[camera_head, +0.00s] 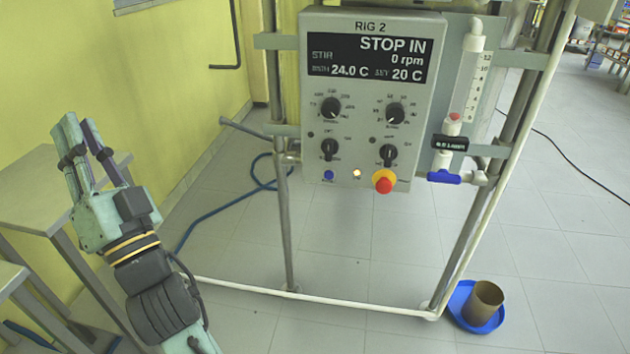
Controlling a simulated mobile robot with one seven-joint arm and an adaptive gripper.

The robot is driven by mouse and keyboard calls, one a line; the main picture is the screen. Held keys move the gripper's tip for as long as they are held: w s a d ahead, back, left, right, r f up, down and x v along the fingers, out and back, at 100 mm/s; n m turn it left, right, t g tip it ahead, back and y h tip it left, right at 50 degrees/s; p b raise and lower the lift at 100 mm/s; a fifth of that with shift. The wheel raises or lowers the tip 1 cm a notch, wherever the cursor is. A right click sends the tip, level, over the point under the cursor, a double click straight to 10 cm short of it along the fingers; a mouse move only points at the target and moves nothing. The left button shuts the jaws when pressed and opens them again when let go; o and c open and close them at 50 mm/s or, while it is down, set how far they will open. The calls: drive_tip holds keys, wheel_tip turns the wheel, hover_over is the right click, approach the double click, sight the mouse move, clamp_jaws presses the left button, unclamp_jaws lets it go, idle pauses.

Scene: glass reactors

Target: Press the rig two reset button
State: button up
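The rig two panel (340,120) is a grey box marked RIG 2. Its display (367,58) reads STOP IN, 0 rpm, 24.0 C and 20 C. A small blue button (328,175) sits at the panel's lower left; its label is too small to read. A small lit whitish lamp or button (356,174) is right of it. A red mushroom button on a yellow collar (384,182) is at the lower right. My gripper (79,121) is at the left, well apart from the panel. Its fingers point up, tips close together, holding nothing visible.
Several black knobs (331,107) stand out from the panel. A glass tube with a blue-handled valve (444,177) hangs to its right. A metal frame (283,215) carries the panel. A grey table (40,190) is beside my gripper. A blue tray (459,299) with a brown beaker (484,302) is on the floor.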

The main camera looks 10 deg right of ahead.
sight(329, 175)
drive_tip(key=w+d+f+m+h, duration=0.2)
drive_tip(key=d+f+h, duration=0.1)
drive_tip(key=w+d+f+m+h, duration=0.3)
drive_tip(key=f, duration=0.1)
drive_tip(key=w+d+f+m+h, duration=0.3)
drive_tip(key=d, duration=0.1)
drive_tip(key=shift+w+f+t, duration=0.15)
drive_tip(key=shift+w+t, duration=0.1)
drive_tip(key=shift+t, duration=0.05)
drive_tip(key=shift+c, duration=1.2)
drive_tip(key=d+f+m+h, duration=0.1)
drive_tip(key=d, duration=0.1)
drive_tip(key=w+d+f+m+h, duration=0.1)
drive_tip(key=f, duration=0.1)
drive_tip(key=w+d+f+m+g+h, duration=0.1)
drive_tip(key=d+f+h, duration=0.1)
drive_tip(key=shift+d+m, duration=0.3)
drive_tip(key=shift+m, duration=0.1)
clamp_jaws()
drive_tip(key=d+f+m+g+h, duration=0.4)
drive_tip(key=d+f+m+h, duration=0.3)
drive_tip(key=d+f, duration=0.5)
drive_tip(key=s+d+m, duration=0.1)
drive_tip(key=d, duration=0.2)
drive_tip(key=shift+d+f+m+p, duration=0.25)
drive_tip(key=shift+f+m+p, duration=0.05)
drive_tip(key=shift+w+b, duration=0.2)
drive_tip(key=shift+b, duration=0.15)
